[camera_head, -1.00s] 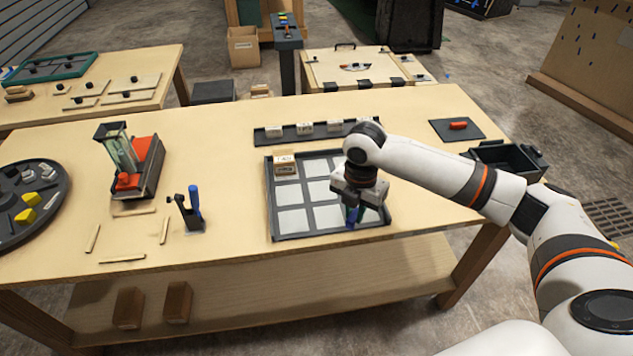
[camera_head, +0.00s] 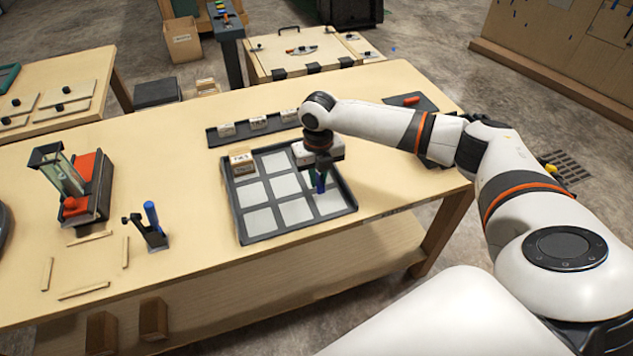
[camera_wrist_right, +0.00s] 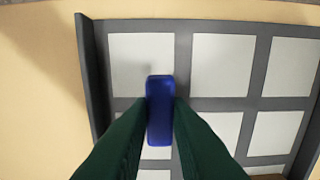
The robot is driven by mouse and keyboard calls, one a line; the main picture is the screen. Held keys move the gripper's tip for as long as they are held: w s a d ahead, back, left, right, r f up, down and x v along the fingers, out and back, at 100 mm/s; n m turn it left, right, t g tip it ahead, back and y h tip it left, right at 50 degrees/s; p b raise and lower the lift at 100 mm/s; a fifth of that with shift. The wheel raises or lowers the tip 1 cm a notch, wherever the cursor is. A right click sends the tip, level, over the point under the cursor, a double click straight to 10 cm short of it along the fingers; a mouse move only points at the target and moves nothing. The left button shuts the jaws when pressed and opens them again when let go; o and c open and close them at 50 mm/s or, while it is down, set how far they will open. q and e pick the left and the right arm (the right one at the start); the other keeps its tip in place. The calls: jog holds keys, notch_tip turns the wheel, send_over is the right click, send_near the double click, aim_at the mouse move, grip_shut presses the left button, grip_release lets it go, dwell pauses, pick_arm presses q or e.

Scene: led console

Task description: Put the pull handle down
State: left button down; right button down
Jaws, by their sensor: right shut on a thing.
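My right gripper (camera_head: 318,174) is over the right side of the dark-framed tray (camera_head: 242,240) with pale square cells. It is shut on a blue piece (camera_head: 320,186), which I take to be the pull handle. In the right wrist view the blue handle (camera_wrist_right: 160,112) is between the dark green fingers, with the tray cells behind it. The handle seems to be above the tray; I cannot tell whether it touches. My left gripper is not in view.
A small box (camera_head: 242,163) stands in the tray's back left cell. Behind the tray is a dark rack (camera_head: 215,140) with white-labelled boxes. A stand with another blue handle (camera_head: 151,215) and a red device (camera_head: 90,180) are to the left. The table's front right is clear.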

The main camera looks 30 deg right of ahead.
aim_at(318, 180)
notch_tip(318, 180, down, 2)
jog(key=shift+f, duration=0.55)
jog(key=c, duration=1.3)
grip_release()
jog(key=shift+f, duration=0.1)
jog(key=shift+c, duration=0.2)
notch_tip(318, 180, up, 12)
jog(key=b, duration=0.1)
jog(key=shift+b, duration=0.3)
